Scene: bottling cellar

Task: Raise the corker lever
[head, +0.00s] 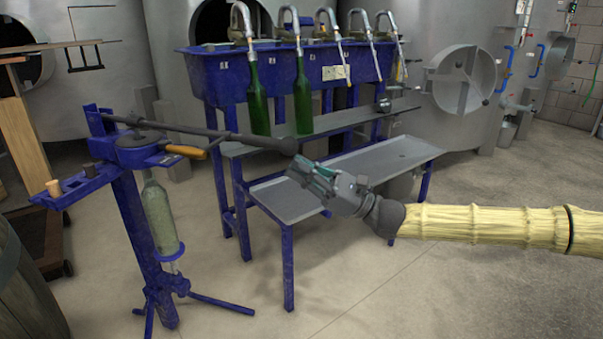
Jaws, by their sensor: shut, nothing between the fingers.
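The corker is a blue stand (130,215) at the left of the head view. Its lever (215,132) is a long dark bar, running nearly level to the right and dipping slightly to a thick black grip (275,143). A pale bottle (160,215) stands upright in the corker under its head. My gripper (297,168) comes in from the right, its fingers shut and empty. Its tips appear just below and right of the grip's end; I cannot tell whether they touch it.
A short wooden handle (186,151) sticks out below the lever. Behind is a blue filler trough (230,78) with green bottles (257,105) on a shelf. A lower grey shelf (385,160) lies behind my gripper. Open floor lies in front.

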